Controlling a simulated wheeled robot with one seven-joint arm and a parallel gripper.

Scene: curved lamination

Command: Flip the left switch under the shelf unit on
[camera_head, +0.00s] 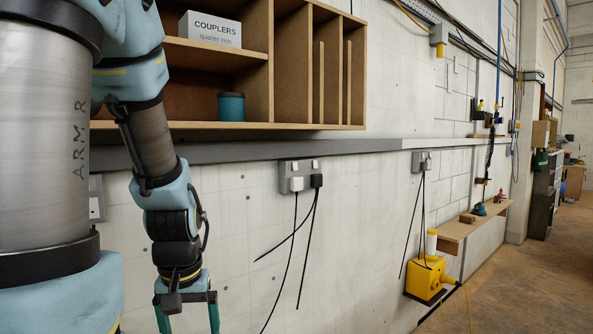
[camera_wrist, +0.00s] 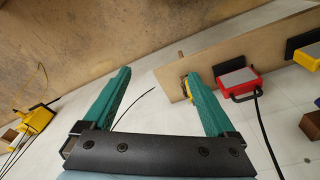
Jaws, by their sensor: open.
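The wooden shelf unit (camera_head: 262,60) is on the wall at the upper middle of the head view. Below it, a grey double socket (camera_head: 300,176) holds a white plug (camera_head: 296,184) on its left and a black plug (camera_head: 317,181) on its right. Small pale switches show above the plugs; their positions are too small to tell. Another plate (camera_head: 96,198) shows at the far left, partly hidden by my arm. My gripper (camera_head: 187,322) is below and left of the socket, apart from it. In the wrist view my gripper (camera_wrist: 154,75) is open and empty; no switch shows there.
Black cords (camera_head: 295,245) hang below the socket. A grey rail (camera_head: 330,146) runs beneath the shelf unit. A yellow machine (camera_head: 425,278) stands farther right. The wrist view shows a red-framed device (camera_wrist: 237,80) by a wooden board (camera_wrist: 207,62). Bare wall lies between my gripper and the socket.

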